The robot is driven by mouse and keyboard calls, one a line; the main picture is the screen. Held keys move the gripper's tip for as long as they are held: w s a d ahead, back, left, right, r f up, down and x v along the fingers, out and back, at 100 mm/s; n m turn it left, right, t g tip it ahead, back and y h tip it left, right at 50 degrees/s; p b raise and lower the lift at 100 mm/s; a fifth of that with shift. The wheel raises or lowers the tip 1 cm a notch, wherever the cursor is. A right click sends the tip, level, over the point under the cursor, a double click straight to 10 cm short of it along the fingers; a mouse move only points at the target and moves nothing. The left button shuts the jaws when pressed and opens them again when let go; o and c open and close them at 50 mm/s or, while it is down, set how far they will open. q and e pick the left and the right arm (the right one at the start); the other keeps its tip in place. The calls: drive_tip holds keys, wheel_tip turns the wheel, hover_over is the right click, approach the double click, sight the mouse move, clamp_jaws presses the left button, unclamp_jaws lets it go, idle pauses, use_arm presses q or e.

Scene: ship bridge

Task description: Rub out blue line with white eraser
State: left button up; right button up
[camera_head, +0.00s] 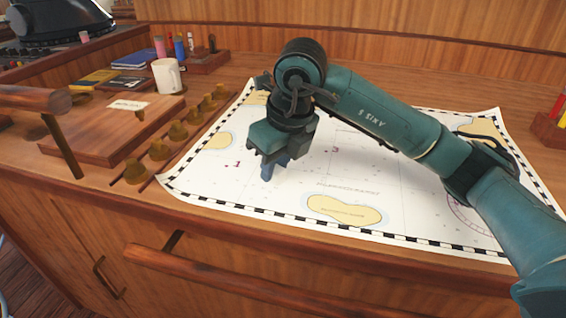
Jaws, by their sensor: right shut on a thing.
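My right gripper (272,167) reaches down over the left part of a white sea chart (300,190), its blue fingertips low at the paper. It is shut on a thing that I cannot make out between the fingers. I cannot make out the white eraser anywhere else in view. I cannot make out the blue line; my gripper and arm cover part of the chart. Red marks "1" and "3" show on either side of the gripper. My left gripper is not in view.
A wooden board with brass knobs (159,149) runs along the chart's left side. Beyond are a white mug (167,77), books (134,60) and a wooden pen holder (204,62). Wooden rails run along the desk front.

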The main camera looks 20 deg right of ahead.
idle(0.3)
drive_tip(key=shift+r+p, duration=1.8)
drive_tip(key=shift+r, duration=1.2)
